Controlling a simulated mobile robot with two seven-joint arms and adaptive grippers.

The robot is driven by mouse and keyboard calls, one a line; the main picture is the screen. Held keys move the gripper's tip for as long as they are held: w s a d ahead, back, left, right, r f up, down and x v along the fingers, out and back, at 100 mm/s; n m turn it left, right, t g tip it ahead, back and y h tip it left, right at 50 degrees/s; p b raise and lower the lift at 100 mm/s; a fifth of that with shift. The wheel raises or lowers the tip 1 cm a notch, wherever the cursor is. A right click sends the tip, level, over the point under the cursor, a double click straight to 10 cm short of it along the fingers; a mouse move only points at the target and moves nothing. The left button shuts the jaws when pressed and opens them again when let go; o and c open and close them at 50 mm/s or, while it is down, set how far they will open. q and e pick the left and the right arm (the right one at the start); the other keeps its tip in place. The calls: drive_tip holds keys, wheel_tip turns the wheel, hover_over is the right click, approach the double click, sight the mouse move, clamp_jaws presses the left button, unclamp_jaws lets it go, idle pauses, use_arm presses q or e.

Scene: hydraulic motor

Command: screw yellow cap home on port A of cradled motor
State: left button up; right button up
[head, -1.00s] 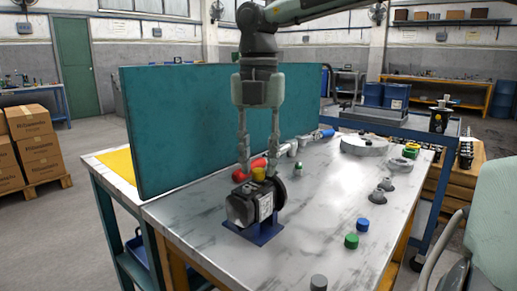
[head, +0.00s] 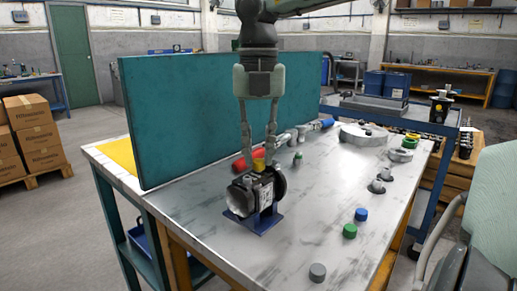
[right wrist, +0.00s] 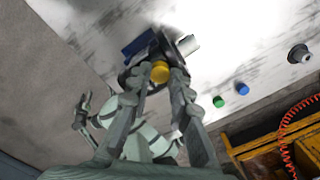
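The motor (head: 255,192), a dark body with a light label, lies in a blue cradle (head: 257,224) on the table. The yellow cap (head: 259,164) sits upright on top of it; port A beneath is hidden. My right gripper (head: 260,156) points down from above, its fingers on either side of the cap. In the right wrist view the yellow cap (right wrist: 160,72) shows between the two fingertips (right wrist: 160,78), close to both. I cannot tell whether the fingers touch it.
A tall teal panel (head: 190,115) stands behind and left of the motor. A red part (head: 247,161) lies just behind it. Blue (head: 361,214), green (head: 350,231) and grey (head: 317,272) caps stand to the right.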

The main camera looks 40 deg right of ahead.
clamp_jaws()
drive_tip(key=shift+f+m+b, duration=0.2)
drive_tip(key=shift+m+b, duration=0.55)
drive_tip(key=shift+m, duration=0.35)
drive_tip(key=m+b, duration=0.1)
drive_tip(key=m, duration=0.1)
drive_tip(key=shift+m, duration=0.3)
drive_tip(key=shift+r+m, duration=0.15)
drive_tip(key=shift+m, duration=0.35)
drive_tip(key=shift+f+m+b, duration=0.2)
drive_tip(key=shift+m+b, duration=0.35)
drive_tip(key=shift+m, duration=0.45)
drive_tip(key=m, duration=0.2)
drive_tip(key=shift+r+m, duration=0.15)
drive_tip(key=shift+m, duration=0.15)
